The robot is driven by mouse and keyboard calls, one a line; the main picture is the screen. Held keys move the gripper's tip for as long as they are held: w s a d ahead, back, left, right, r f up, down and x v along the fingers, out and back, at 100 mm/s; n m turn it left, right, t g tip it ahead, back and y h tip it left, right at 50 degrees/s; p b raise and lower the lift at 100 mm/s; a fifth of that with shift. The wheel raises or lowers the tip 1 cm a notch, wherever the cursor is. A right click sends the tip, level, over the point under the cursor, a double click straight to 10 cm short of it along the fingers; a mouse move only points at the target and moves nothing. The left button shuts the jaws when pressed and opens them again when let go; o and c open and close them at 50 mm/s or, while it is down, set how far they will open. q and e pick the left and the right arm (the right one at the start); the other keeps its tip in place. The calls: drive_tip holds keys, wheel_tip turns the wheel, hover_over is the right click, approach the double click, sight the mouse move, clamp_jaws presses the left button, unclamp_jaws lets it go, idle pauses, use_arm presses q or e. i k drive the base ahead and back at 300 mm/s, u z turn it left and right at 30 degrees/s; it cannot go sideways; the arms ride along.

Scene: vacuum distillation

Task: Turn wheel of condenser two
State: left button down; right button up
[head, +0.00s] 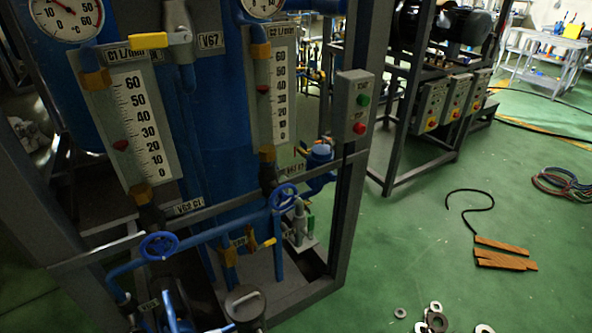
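Two blue handwheels show in the head view on blue pipes at the front of a grey frame. One blue handwheel (284,197) is on the right, below the right flow meter (280,85). A second blue handwheel (158,245) is lower left, below the left flow meter (135,125), whose plate reads "C1 L/min". A small label (188,205) between them seems to end in "C1". Another label (292,168) near the right wheel is too small to read surely. Neither of my grippers is in view, and nothing touches either wheel.
A grey frame post (345,215) stands right of the wheels, with a button box (354,105) on it. A yellow-handled valve (260,244) sits below the right wheel.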

sight(284, 197)
drive_tip(key=u, duration=1.5)
drive_tip(key=i, duration=0.35)
drive_tip(key=z, duration=0.65)
